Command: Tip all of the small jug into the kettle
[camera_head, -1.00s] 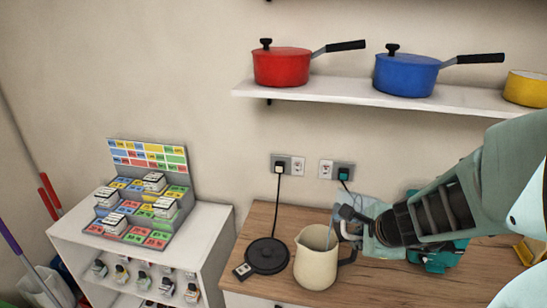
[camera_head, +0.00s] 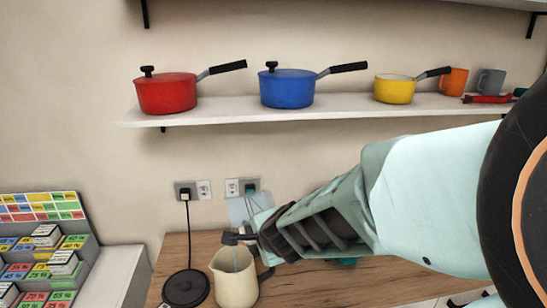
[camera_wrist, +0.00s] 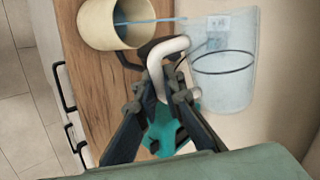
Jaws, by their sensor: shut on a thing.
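The small jug is clear, with a pale handle and a dark ring line; it shows in the wrist view (camera_wrist: 222,88) and the head view (camera_head: 240,212). My gripper (camera_wrist: 165,88) is shut on its handle; in the head view my gripper (camera_head: 244,240) is beside the kettle's rim. The jug is tilted above the kettle. The kettle (camera_head: 235,285) is a cream, open-topped vessel with a dark handle, upright on the counter; it also shows in the wrist view (camera_wrist: 94,25). A thin blue stream (camera_wrist: 150,22) runs from the jug into it. The amount left in the jug is unclear.
A black round base (camera_head: 186,288) with a cord stands left of the kettle. A teal object (camera_wrist: 172,130) is partly hidden behind my gripper. A shelf (camera_head: 225,108) with red, blue and yellow pans runs above. A tiered display (camera_head: 40,240) stands at left.

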